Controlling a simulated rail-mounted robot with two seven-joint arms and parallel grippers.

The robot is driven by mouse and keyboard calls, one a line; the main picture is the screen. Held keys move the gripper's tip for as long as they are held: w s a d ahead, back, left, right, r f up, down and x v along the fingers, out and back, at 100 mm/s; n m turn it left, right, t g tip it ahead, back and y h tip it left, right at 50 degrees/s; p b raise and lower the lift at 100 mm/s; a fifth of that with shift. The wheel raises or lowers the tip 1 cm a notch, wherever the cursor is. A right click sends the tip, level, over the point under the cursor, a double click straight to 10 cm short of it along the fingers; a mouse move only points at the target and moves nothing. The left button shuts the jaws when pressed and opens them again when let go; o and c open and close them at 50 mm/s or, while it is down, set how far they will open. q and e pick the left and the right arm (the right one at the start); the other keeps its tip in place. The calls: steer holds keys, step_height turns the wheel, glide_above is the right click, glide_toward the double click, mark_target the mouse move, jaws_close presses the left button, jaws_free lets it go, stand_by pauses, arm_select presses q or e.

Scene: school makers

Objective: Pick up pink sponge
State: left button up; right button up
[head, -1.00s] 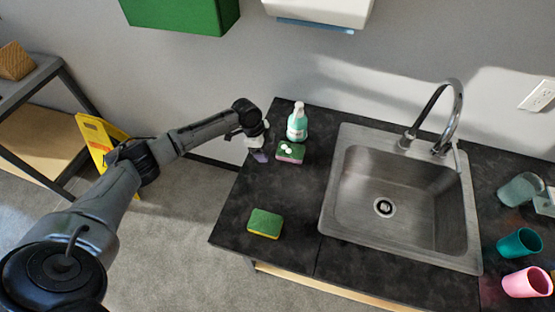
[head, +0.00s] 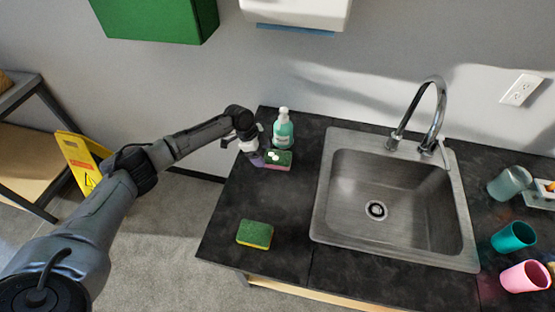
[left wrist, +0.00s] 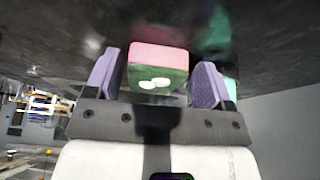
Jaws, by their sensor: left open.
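The pink sponge (head: 279,160) has a green top with white spots and a pink lower layer. It lies on the black counter, in front of the soap bottle. In the left wrist view the pink sponge (left wrist: 158,62) sits between the two purple fingers of my left gripper (left wrist: 157,80), with a gap on each side. My left gripper (head: 258,160) is open at the sponge's left side in the head view, and its fingers are partly hard to make out there. My right gripper is not in view.
A teal soap bottle (head: 283,130) stands just behind the sponge. A green and yellow sponge (head: 255,234) lies nearer the counter's front. A steel sink (head: 330,225) is to the right, with a teal cup (head: 513,237) and pink cup (head: 525,277) beyond it.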

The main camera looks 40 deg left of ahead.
mark_target(276, 157)
arm_select(q)
steer(key=shift+w+d, duration=0.3)
steer(key=shift+d, duration=0.25)
steer(key=d, duration=0.1)
steer(key=w+d, duration=0.1)
steer(key=w+d+f+b, duration=0.1)
steer(key=shift+d+f, duration=0.1)
steer(key=shift+d, duration=0.2)
steer(key=shift+s+a, duration=0.1)
steer(key=c, duration=0.6)
